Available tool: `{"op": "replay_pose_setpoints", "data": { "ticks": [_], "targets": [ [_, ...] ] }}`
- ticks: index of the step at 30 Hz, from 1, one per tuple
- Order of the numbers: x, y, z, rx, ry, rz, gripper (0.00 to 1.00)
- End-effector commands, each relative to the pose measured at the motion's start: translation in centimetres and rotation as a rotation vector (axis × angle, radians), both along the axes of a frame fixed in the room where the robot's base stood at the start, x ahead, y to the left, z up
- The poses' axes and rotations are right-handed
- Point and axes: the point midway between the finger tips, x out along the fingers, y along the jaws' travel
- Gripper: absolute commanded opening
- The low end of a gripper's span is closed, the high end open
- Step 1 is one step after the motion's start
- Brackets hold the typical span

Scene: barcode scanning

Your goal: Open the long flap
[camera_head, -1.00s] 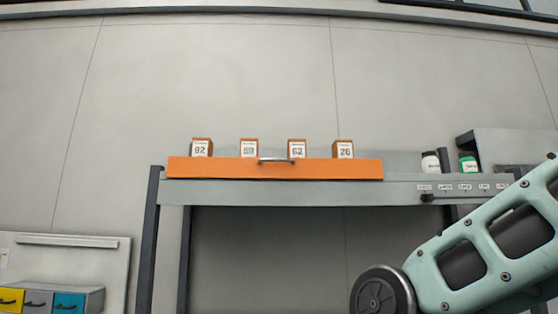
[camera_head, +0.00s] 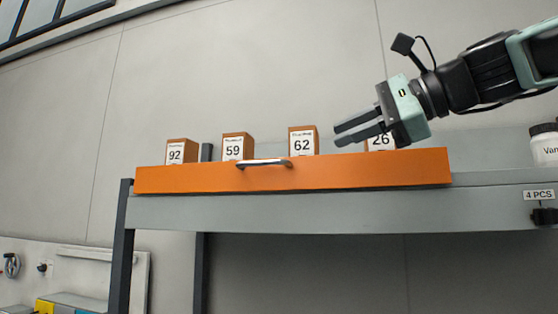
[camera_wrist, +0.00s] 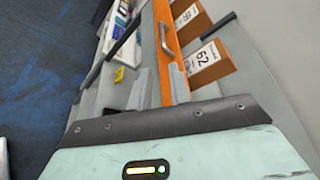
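The long flap (camera_head: 360,174) is an orange panel standing along the front edge of the grey shelf. A silver bar handle (camera_head: 264,163) is on its front, near the upper edge.
Brown boxes labelled 92 (camera_head: 178,152), 59 (camera_head: 234,147), 62 (camera_head: 302,141) and 26 (camera_head: 379,143) stand behind the flap. My gripper partly hides the 26 box. A white jar (camera_head: 545,145) stands at the right. Space in front of the handle looks clear.

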Motion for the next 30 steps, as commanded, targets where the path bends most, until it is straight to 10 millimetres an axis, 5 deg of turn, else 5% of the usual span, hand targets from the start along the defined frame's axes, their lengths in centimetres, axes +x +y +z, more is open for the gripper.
{"op": "replay_pose_setpoints", "data": {
  "ticks": [8,30],
  "targets": [
    [1.4,1.8,0.2,0.012,0.003,-0.001,0.20],
    [9.9,12.3,-2.8,0.011,0.001,-0.001,0.20]
  ]
}}
